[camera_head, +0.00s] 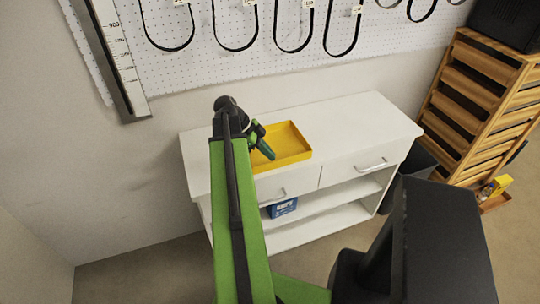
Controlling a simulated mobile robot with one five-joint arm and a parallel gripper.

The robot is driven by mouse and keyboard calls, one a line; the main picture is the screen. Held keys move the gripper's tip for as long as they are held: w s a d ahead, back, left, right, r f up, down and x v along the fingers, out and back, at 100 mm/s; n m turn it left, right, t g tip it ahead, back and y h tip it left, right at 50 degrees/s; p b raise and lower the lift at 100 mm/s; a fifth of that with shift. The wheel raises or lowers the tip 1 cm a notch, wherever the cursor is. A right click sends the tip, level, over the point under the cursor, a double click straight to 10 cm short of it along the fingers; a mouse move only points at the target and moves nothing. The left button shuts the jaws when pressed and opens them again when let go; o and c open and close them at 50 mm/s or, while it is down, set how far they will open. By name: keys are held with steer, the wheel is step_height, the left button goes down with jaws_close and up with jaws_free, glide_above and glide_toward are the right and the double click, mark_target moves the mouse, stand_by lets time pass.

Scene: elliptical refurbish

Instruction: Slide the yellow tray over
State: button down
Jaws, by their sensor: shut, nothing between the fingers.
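The yellow tray (293,142) is a shallow rectangular tray lying on top of the white cabinet (370,119), left of its middle. My gripper (267,153) is shut and empty. It points down at the left part of the tray and overlaps it in the picture. I cannot tell whether the fingertips touch the tray's floor or wall. My green arm hides the cabinet top to the left of the tray and part of the tray's left side.
The cabinet top is clear right of the tray. A blue box (284,207) stands on the shelf below. A pegboard (240,40) with hanging black loops covers the wall behind. A wooden slatted rack (470,100) and a dark bin (412,165) stand at the right.

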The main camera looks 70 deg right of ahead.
steer(key=w+a, duration=0.1)
steer(key=w, duration=0.6)
steer(key=w+a, duration=0.1)
steer(key=w, duration=0.2)
steer(key=shift+w+a+r, duration=0.3)
steer(key=shift+w, duration=0.05)
steer(key=shift+w+a, duration=0.15)
steer(key=shift+w, duration=0.25)
